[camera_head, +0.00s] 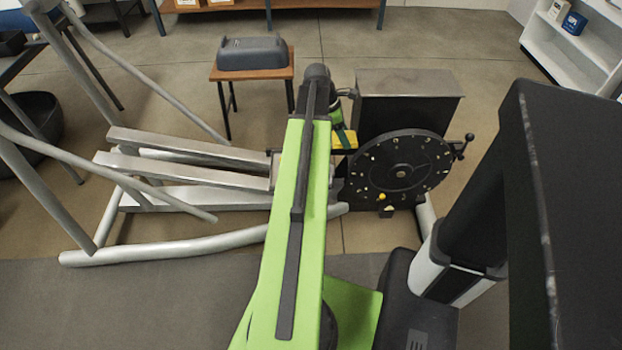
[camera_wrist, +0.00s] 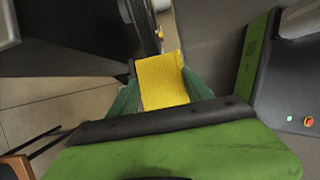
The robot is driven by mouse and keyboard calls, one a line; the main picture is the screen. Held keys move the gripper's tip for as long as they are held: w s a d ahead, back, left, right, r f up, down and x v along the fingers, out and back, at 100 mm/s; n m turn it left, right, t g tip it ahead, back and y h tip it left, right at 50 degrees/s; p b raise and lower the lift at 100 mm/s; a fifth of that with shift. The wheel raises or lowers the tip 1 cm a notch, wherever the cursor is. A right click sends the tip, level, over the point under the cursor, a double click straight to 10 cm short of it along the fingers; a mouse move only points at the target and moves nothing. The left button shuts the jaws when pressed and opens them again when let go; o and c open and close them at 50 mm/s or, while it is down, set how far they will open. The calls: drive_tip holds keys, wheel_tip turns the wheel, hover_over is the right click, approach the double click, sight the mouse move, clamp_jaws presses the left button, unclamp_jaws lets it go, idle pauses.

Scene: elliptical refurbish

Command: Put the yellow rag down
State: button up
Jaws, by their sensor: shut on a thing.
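The yellow rag (camera_wrist: 162,82) sits between the two green fingers of my gripper (camera_wrist: 163,92) in the wrist view. My gripper is shut on it, and the rag sticks out past the fingertips. In the head view a small part of the yellow rag (camera_head: 346,139) shows beside the end of my green arm, which hides the rest. My gripper (camera_head: 336,118) is partly hidden there too. The rag appears close to the black disc (camera_head: 395,170) of the elliptical machine; I cannot tell whether they touch.
A dark box with a grey top (camera_head: 405,82) stands behind the disc. The elliptical's metal rails (camera_head: 185,165) extend left. A small wooden table (camera_head: 286,73) bears a grey plastic cover (camera_head: 252,54). A white shelf (camera_head: 570,60) stands at far right.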

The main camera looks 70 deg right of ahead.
drive_tip(key=w+a+f+b, duration=0.2)
drive_tip(key=w, duration=0.1)
drive_tip(key=w+a+f+b, duration=0.2)
drive_tip(key=w, duration=0.1)
drive_tip(key=w+a+f+b, duration=0.2)
drive_tip(key=w, duration=0.1)
drive_tip(key=shift+w+f+b, duration=0.1)
drive_tip(key=shift+f+b, duration=0.3)
drive_tip(key=shift+w+a, duration=0.2)
drive_tip(key=shift+w, duration=0.1)
wheel_tip(320, 180, down, 4)
drive_tip(key=b, duration=0.4)
drive_tip(key=shift+f, duration=0.2)
drive_tip(key=shift+r, duration=0.2)
drive_tip(key=shift+f, duration=0.1)
drive_tip(key=o, duration=1.2)
